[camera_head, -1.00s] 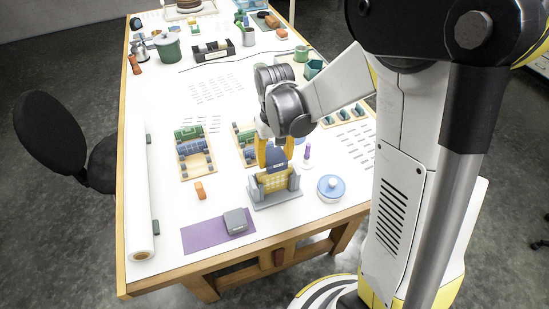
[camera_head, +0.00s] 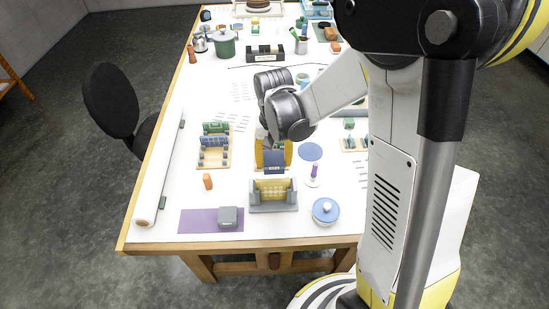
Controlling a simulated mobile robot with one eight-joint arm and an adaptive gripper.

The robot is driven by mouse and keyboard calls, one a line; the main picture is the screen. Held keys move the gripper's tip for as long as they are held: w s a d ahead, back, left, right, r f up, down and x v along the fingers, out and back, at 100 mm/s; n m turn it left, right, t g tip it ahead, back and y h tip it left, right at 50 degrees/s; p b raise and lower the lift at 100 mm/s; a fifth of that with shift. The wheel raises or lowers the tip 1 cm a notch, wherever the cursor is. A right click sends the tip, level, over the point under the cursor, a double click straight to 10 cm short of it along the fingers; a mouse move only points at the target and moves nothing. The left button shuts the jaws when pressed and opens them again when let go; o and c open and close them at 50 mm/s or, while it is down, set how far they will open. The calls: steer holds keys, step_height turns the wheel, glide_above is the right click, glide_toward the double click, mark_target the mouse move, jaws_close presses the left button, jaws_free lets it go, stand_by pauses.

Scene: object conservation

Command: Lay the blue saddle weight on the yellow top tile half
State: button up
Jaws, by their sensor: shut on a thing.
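My gripper (camera_head: 273,157) has its yellow fingers pointing down and is shut on the dark blue saddle weight (camera_head: 273,169). The weight appears just above the grey stand in the picture, with a small visible gap; its exact height is unclear. The yellow tile (camera_head: 271,187) stands upright in the grey stand (camera_head: 272,208), between its two side blocks. I cannot make out the seam between the tile halves. My wrist hides part of the rack area behind the weight.
A wooden rack (camera_head: 213,163) with green and blue pieces stands left. An orange block (camera_head: 208,181), a purple mat (camera_head: 195,224) with a grey block (camera_head: 230,217), a purple-handled tool (camera_head: 314,174) and a blue-lidded dish (camera_head: 325,213) surround the stand. A blue disc (camera_head: 310,151) lies right.

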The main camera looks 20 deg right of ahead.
steer(key=shift+w+a+f+b, duration=0.1)
steer(key=shift+a+f+b, duration=0.15)
steer(key=shift+f+b, duration=0.45)
steer(key=shift+d+f+b, duration=0.1)
steer(key=shift+f+b, duration=1.45)
steer(key=shift+f, duration=0.75)
steer(key=shift+f+b, duration=1.2)
steer(key=shift+f, duration=0.05)
steer(key=o, duration=1.5)
steer(key=shift+c, duration=0.2)
step_height(320, 180, up, 12)
steer(key=shift+r, duration=0.1)
step_height(320, 180, up, 7)
steer(key=p, duration=0.5)
glide_above(273, 180)
